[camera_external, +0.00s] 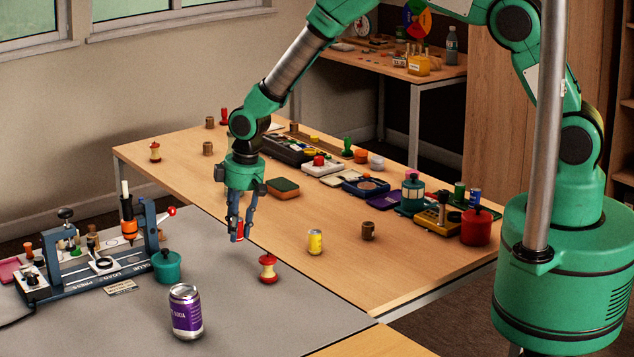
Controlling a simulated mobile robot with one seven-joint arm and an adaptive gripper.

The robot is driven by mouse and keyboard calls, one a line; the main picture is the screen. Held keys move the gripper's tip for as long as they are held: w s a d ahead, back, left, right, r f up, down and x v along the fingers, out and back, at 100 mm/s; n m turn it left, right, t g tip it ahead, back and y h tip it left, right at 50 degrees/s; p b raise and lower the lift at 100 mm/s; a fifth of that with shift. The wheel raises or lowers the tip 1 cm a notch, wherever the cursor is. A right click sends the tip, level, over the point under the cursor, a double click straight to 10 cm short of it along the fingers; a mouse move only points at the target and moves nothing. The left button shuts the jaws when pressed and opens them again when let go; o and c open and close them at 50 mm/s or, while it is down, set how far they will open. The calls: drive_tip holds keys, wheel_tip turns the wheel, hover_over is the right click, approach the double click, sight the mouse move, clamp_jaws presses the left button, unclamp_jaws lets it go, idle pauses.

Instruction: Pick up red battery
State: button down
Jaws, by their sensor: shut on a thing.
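My gripper (239,232) hangs down from the green arm over the near edge of the wooden table, beside the grey mat. Its fingers are shut on the red battery (239,230). Only a small red part of the battery shows between the dark fingers. The battery appears to be raised above the surface, but its exact height is hard to tell.
A red apple core (268,268) lies close by on the grey mat (255,325), with a purple soda can (186,311) nearer. A press rig (95,262) and teal pot (167,267) are left.

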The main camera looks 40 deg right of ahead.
drive_tip(key=s+d, duration=0.2)
drive_tip(key=s, duration=0.2)
drive_tip(key=s+d+r+p, duration=0.1)
drive_tip(key=s+d, duration=0.2)
drive_tip(key=s, duration=0.2)
drive_tip(key=s+d, duration=0.3)
drive_tip(key=s, duration=0.2)
drive_tip(key=shift+r+p, duration=0.2)
drive_tip(key=shift+p, duration=0.15)
